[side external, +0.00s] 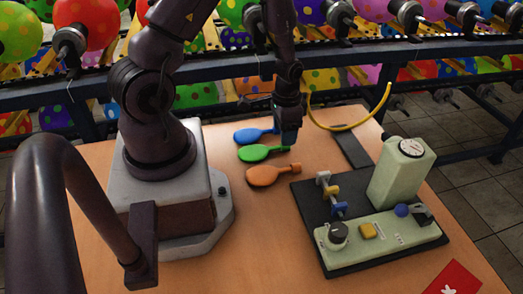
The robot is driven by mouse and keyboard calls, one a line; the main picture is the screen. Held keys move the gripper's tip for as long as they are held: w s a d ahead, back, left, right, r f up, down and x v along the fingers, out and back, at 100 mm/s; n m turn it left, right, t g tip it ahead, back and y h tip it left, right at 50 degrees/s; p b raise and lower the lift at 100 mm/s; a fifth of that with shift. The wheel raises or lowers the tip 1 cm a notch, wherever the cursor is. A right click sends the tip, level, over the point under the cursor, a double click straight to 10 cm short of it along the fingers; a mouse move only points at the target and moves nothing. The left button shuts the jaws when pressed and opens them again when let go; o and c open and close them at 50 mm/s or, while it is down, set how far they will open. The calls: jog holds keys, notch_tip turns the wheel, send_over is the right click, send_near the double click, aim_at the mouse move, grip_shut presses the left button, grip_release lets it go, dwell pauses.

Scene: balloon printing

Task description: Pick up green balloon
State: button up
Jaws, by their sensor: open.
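A flat green balloon (255,153) lies on the wooden table, between a blue balloon (252,134) behind it and an orange balloon (270,175) in front. Its wide end is at the left and its neck points right. My gripper (288,141) points down just right of the green balloon's neck, beside the blue balloon's neck. Its jaws are open, but the gap between the fingers is hard to make out from this side. I cannot tell how high the fingertips are above the table.
A pale green printing machine (398,172) with a gauge stands on a dark base (301,207) at the right. A red card (453,278) lies at the front right. Racks of spotted balloons (198,95) line the back.

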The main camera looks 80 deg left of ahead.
notch_tip(320, 180, down, 5)
jog(key=shift+r, duration=0.2)
jog(key=c, duration=0.8)
